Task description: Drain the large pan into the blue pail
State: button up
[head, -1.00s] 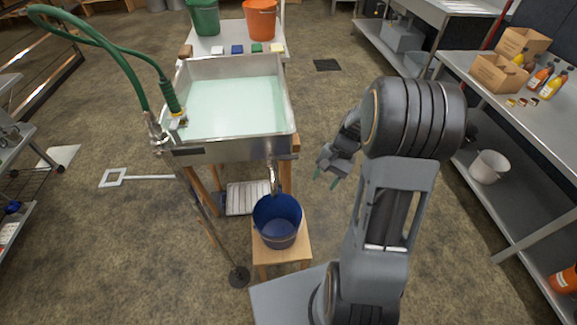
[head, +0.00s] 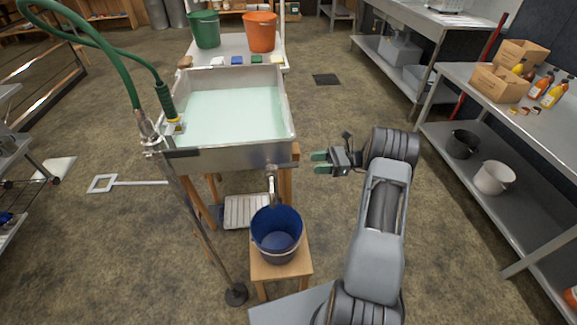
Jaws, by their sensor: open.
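The large pan (head: 222,158) is a steel basin on a wooden stand, holding pale green liquid. A tap (head: 271,182) comes out of its front, near the right corner. The blue pail (head: 277,234) stands upright on a small wooden stool (head: 304,266) below the tap and looks empty. No stream shows between tap and pail. My gripper (head: 321,162) is open and empty, to the right of the tap and apart from it, with its green-tipped fingers pointing left toward the pan's front right corner.
A green hose with a sprayer (head: 168,103) hangs at the pan's left. A green bucket (head: 206,29) and an orange bucket (head: 261,32) stand on a table behind. A steel shelf (head: 478,145) runs along the right.

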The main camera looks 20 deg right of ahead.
aim_at(279, 166)
jog(key=a, duration=0.3)
jog(key=w+a, duration=0.1)
jog(key=a, duration=0.6)
jog(key=shift+w, duration=0.4)
jog(key=shift+c, duration=0.3)
grip_shut()
